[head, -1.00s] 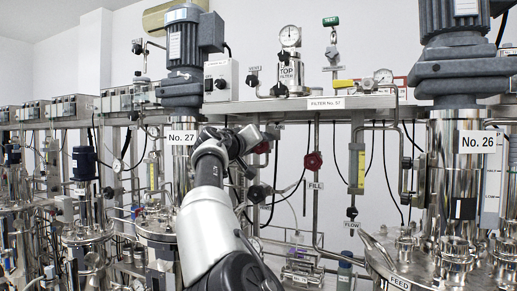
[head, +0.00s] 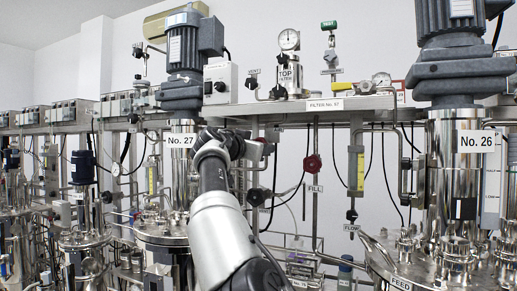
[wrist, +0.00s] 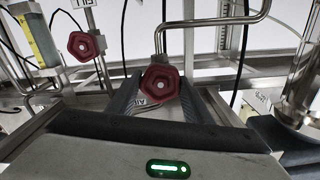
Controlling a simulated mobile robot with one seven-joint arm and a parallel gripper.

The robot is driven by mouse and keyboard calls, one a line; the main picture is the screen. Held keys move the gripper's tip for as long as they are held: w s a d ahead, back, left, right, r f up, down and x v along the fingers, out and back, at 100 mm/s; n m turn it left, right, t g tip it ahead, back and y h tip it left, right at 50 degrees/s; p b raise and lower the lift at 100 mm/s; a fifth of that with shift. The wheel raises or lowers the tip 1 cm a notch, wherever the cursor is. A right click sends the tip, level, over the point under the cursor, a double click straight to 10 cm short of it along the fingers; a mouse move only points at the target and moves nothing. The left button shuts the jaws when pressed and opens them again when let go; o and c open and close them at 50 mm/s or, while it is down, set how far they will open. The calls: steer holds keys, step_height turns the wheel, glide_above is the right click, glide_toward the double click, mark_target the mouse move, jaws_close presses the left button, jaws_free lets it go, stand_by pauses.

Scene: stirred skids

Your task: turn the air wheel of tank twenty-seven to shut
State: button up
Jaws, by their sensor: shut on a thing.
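A red, lobed air wheel (wrist: 160,82) sits on a bent steel pipe in the middle of the wrist view. My gripper (wrist: 161,95) is shut on it, with one dark finger on each side. A white tag (wrist: 140,103), partly covered, seems to read "AIR". In the head view my arm hides most of this wheel and the fingers. The tank (head: 182,165) labelled No. 27 stands behind and left of my arm.
A second red wheel (head: 313,163), tagged FILL, hangs to the right; a similar wheel (wrist: 85,45) shows upper left in the wrist view. Tank No. 26 (head: 455,185) stands at right. Pipes and black cables hang close around my gripper.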

steer(key=shift+m, duration=0.4)
steer(key=o, duration=1)
steer(key=shift+s+f, duration=0.1)
steer(key=shift+b+v, duration=4.3)
steer(key=shift+v, duration=4.3)
